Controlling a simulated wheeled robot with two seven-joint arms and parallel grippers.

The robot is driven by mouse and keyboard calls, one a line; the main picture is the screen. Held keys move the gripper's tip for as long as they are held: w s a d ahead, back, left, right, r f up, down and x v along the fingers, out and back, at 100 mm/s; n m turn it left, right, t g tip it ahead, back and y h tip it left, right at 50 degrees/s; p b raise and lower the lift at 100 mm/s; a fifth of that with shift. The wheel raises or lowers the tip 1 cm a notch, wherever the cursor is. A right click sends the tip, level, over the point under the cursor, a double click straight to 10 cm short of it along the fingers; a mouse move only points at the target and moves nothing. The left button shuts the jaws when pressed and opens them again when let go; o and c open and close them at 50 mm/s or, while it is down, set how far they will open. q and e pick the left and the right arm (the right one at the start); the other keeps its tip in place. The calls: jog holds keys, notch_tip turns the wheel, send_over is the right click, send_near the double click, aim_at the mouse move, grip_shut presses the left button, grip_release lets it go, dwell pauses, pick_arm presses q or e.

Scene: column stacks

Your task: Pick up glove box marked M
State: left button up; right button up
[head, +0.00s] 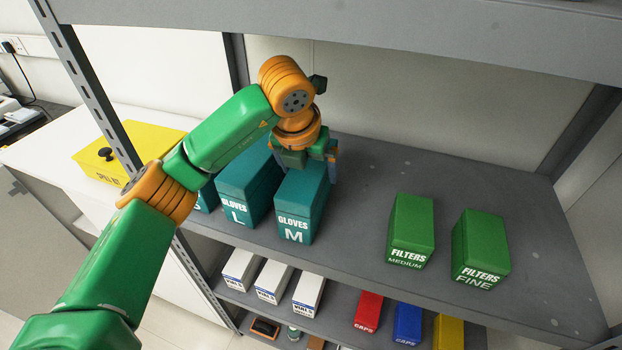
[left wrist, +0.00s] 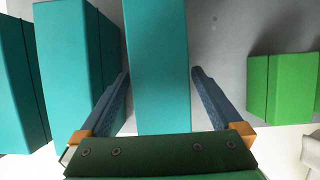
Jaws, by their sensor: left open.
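The teal glove box marked M (head: 299,208) stands on the upper grey shelf, to the right of the teal glove box marked L (head: 243,190). My left gripper (head: 313,165) is over the back part of the M box in the head view. In the left wrist view the M box (left wrist: 157,60) lies between the two open blue fingers of my left gripper (left wrist: 160,80), with a gap to each finger visible. The L box (left wrist: 78,65) is just left of the left finger. My right gripper is not in view.
A third teal box (head: 208,196) is partly hidden by my arm. Green filter boxes, medium (head: 411,230) and fine (head: 480,247), stand to the right on the grey shelf (head: 370,180). Shelf space between M and the filters is clear. An upper shelf beam (head: 400,35) crosses above.

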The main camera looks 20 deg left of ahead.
pick_arm(q)
jog(key=x, duration=0.4)
jog(key=shift+p, duration=0.35)
jog(key=c, duration=0.7)
grip_shut()
jog(key=shift+r, duration=0.1)
